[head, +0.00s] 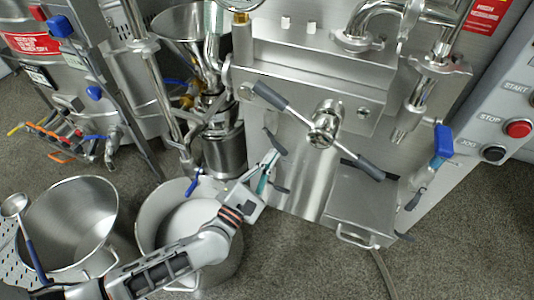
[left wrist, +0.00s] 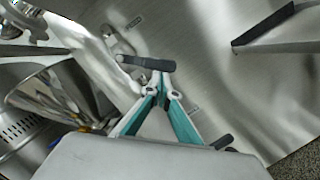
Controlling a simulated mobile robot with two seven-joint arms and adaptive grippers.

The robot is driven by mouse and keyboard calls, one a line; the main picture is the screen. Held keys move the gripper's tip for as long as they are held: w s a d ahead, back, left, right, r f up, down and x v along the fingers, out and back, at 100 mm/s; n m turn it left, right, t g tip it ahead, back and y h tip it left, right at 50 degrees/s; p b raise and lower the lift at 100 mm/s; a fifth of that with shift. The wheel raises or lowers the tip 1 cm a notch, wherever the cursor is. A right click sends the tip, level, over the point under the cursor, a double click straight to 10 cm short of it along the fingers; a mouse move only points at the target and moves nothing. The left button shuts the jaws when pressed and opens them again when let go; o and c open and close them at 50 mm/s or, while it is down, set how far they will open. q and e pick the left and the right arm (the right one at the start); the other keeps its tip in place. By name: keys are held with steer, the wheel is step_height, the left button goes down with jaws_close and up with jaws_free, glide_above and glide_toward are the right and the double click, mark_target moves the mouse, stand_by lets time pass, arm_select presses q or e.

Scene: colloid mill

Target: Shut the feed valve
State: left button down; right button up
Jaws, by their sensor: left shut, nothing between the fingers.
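My left gripper (head: 271,160) is shut and empty in front of the steel machine. Its teal fingers meet at the tips, which also show in the left wrist view (left wrist: 160,82). Two dark grips flank the fingertips, an upper one (head: 273,142) and a lower one (head: 279,189); I cannot tell whether the fingers touch them. A steel funnel hopper (head: 188,20) stands left of the machine, with piping and a yellow part (head: 187,101) below it. No label marks the feed valve, so I cannot tell which handle is its own. My right gripper is not in view.
A two-armed bar handle (head: 324,125) sticks out right of my gripper. Two steel pots (head: 72,222) (head: 152,213) stand on the floor, my left arm passing over one. A blue-handled valve (head: 443,140) and a button panel (head: 505,125) are at the right.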

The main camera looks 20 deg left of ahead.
mark_target(285, 153)
arm_select(q)
steer(key=shift+d+r+n, duration=0.8)
steer(key=shift+d, duration=0.2)
steer(key=shift+s+d+r+n+t+y+p, duration=0.15)
steer(key=shift+d+r+n+y, duration=0.15)
steer(key=shift+r+n, duration=0.25)
steer(key=shift+w+d+r+n+t+y+p, duration=0.1)
steer(key=shift+d+r+n+t+y+p, duration=0.1)
steer(key=shift+d+r+n, duration=0.25)
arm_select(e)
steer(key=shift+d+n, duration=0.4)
arm_select(q)
steer(key=shift+r, duration=0.3)
